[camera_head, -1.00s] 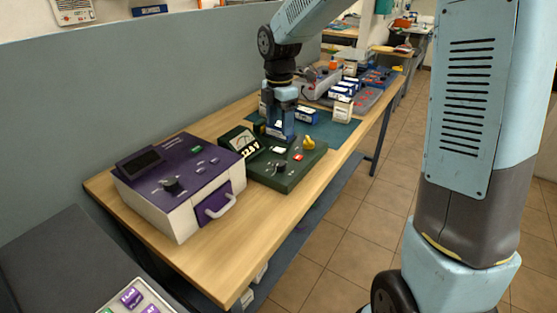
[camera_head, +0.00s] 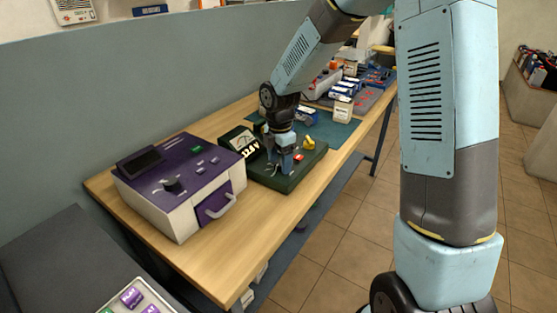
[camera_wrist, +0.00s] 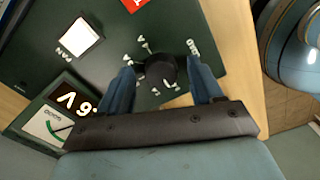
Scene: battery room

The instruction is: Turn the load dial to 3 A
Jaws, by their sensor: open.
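The load dial (camera_wrist: 160,69) is a dark round knob on the green tester panel, ringed by small white marks that are too blurred to read. I cannot tell where the knob points. My gripper (camera_wrist: 163,78) is open, with one blue finger on each side of the knob; whether they touch it is unclear. In the head view my gripper (camera_head: 284,168) points down over the front of the green tester (camera_head: 300,178) and hides the dial.
The tester's lit display and meter (camera_head: 243,143) stand at its left. A purple-and-white unit (camera_head: 195,165) with a knob and handle is nearby on the bench. A yellow knob (camera_head: 308,143), a red button (camera_head: 298,157) and a white button (camera_wrist: 72,40) are on the panel.

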